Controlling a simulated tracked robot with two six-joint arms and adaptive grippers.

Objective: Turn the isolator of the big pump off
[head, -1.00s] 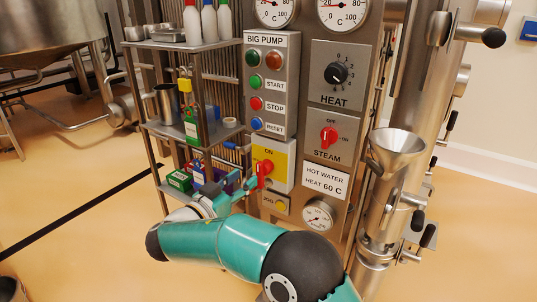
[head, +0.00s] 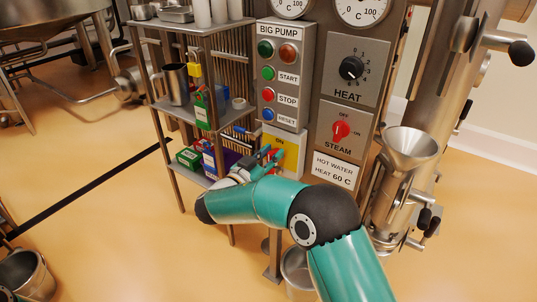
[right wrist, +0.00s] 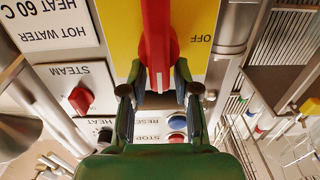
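The big pump's isolator is a yellow plate (head: 289,152) with a red handle below the BIG PUMP button box (head: 283,75). In the right wrist view, which is upside down, the red handle (right wrist: 158,35) stands lengthwise in the picture, and OFF shows on the yellow plate (right wrist: 202,25) to its right. My right gripper (head: 271,157) is in front of the plate and hides part of the handle in the head view. In the right wrist view its fingers (right wrist: 159,78) are apart, one on each side of the handle, with small gaps visible. My left gripper is not in view.
The red STEAM knob (head: 341,131) and black HEAT knob (head: 351,68) are on the panel to the right. A shelf rack (head: 204,108) with bottles, boxes and a metal jug (head: 176,84) stands close on the left. A metal funnel (head: 410,148) is at right.

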